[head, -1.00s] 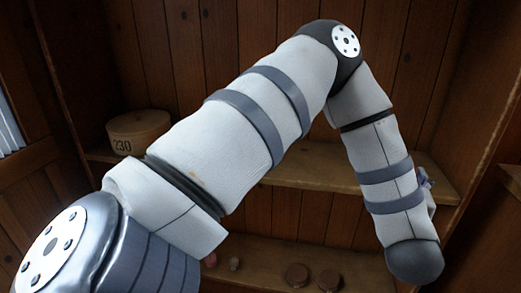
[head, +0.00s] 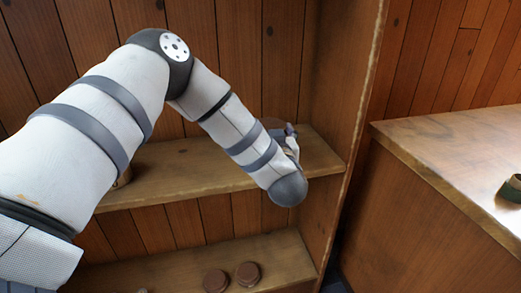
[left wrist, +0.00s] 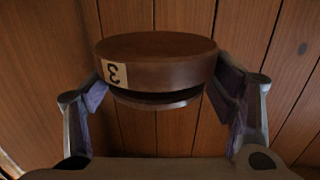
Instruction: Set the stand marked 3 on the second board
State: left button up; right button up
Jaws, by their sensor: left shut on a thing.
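The stand marked 3 (left wrist: 170,62) is a round, dark brown turned piece with a pale label, on which the 3 appears upside down in the left wrist view. My left gripper (left wrist: 160,88) is shut on it, a finger on each side. In the head view the gripper (head: 291,135) is mostly hidden behind my forearm, above the right part of the upper shelf board (head: 185,186). A lower board (head: 180,270) runs beneath. I cannot tell whether the stand touches the upper board. My right gripper is not in view.
Two brown round pieces (head: 216,281) (head: 248,274) sit on the lower board. The shelf's side wall (head: 340,120) stands close right of the gripper. A counter (head: 450,150) with a dark green ring-shaped thing (head: 512,188) is farther right.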

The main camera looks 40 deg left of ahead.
pick_arm(q)
jog(key=w+f, duration=0.1)
jog(key=f, duration=0.1)
jog(key=w+a+f+b, duration=0.1)
jog(key=w+f, duration=0.1)
jog(key=w+a+f, duration=0.1)
jog(key=f, duration=0.1)
jog(key=shift+w+a, duration=0.2)
jog(key=f, duration=0.2)
jog(key=f+b, duration=0.1)
jog(key=shift+w+a+f, duration=0.15)
jog(key=shift+w+f, duration=0.1)
jog(key=shift+f, duration=0.15)
jog(key=shift+r, duration=0.2)
jog(key=shift+f, duration=0.2)
jog(key=o, duration=1.3)
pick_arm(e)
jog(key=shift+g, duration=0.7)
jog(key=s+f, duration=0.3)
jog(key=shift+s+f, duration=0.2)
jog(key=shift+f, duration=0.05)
pick_arm(q)
jog(key=shift+r, duration=0.1)
